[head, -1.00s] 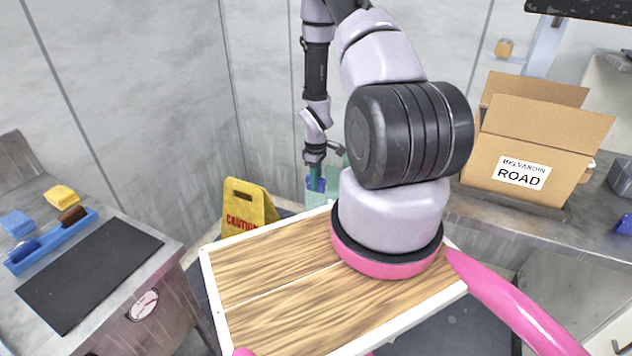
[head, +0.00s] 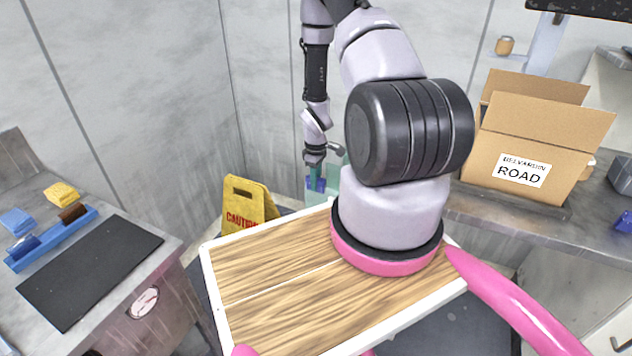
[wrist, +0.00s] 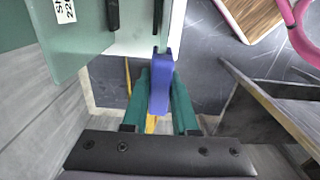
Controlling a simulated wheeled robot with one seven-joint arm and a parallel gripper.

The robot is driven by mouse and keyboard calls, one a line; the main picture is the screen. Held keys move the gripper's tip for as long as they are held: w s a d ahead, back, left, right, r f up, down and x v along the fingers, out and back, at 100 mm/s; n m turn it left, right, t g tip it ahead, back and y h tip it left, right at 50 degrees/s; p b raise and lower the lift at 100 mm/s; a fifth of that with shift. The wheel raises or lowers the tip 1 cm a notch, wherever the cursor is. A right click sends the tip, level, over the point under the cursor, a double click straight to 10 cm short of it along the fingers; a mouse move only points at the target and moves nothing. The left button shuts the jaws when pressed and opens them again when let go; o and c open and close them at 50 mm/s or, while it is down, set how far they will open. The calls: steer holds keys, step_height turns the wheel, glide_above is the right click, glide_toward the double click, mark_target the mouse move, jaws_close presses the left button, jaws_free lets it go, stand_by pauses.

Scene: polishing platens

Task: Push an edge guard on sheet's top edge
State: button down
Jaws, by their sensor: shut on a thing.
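My gripper (wrist: 161,100) is shut on a blue edge guard (wrist: 160,82), held between its green fingers. In the head view my gripper (head: 315,172) is small, behind the wooden top, with the blue guard (head: 317,184) at its tip. The pale green see-through sheet (wrist: 80,45) fills the upper left of the wrist view and carries a white label. It also shows faintly in the head view (head: 337,165). The guard's far end lies close to the sheet's lower border in the wrist view; I cannot tell whether they touch.
Two dark bars (wrist: 112,15) show by the sheet. A yellow caution sign (head: 246,205) stands left of it. A wooden top (head: 290,285) lies in front. A cardboard box (head: 530,145) stands on the right bench. The left bench holds a black mat (head: 90,270) and a blue tray (head: 50,240).

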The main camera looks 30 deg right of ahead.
steer(key=shift+f, duration=0.25)
stand_by(0.4)
steer(key=c, duration=0.6)
jaws_free()
step_height(320, 180, up, 11)
steer(key=shift+f, duration=0.1)
stand_by(0.6)
